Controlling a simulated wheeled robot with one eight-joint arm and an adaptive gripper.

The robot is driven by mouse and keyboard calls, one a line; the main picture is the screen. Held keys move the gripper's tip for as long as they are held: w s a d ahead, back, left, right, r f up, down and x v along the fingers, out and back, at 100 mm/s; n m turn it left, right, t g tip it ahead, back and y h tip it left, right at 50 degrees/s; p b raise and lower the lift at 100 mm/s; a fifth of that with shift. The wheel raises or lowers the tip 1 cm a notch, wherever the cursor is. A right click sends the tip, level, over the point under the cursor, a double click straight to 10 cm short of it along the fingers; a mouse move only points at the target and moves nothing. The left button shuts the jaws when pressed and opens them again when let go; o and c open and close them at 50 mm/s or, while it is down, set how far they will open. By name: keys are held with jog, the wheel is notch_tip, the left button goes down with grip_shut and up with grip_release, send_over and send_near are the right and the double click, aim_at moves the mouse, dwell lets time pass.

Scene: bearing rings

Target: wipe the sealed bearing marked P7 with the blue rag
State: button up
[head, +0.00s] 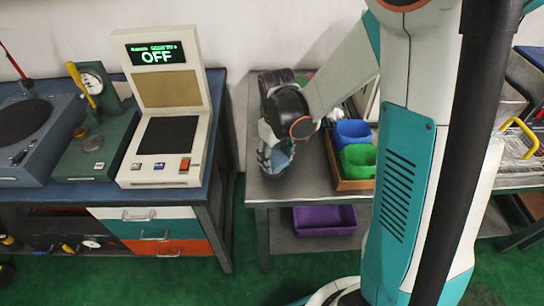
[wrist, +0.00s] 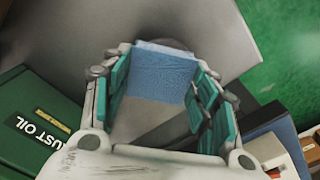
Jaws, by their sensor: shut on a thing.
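My gripper (head: 274,152) hangs low over the left part of the grey metal table (head: 262,190). In the wrist view my gripper (wrist: 162,78) is shut on the blue rag (wrist: 164,70), which spans the space between the teal finger pads. The rag shows as a pale blue patch (head: 281,160) in the head view. The grey edge of a round thing shows just behind the rag in the wrist view; it may be a bearing. No P7 mark is readable in either view, and I cannot tell whether the rag touches anything.
A green rust oil container (wrist: 40,125) stands close to my gripper. A green bin (head: 358,161) and a blue bin (head: 352,133) sit in a wooden tray to the right. A tester reading OFF (head: 165,110) stands on the left bench. A purple bin (head: 325,219) is on the lower shelf.

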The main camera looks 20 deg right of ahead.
jog(key=shift+s+d, duration=0.1)
jog(key=shift+d, duration=0.05)
jog(key=shift+w+a, duration=0.4)
jog(key=shift+a, duration=0.25)
jog(key=shift+w+a, duration=0.4)
jog(key=shift+a, duration=0.25)
jog(key=shift+d, duration=0.2)
jog(key=shift+s+d, duration=0.3)
jog(key=shift+d, duration=0.4)
jog(key=shift+s+d, duration=0.2)
jog(key=shift+d, duration=0.3)
jog(key=shift+a, duration=0.15)
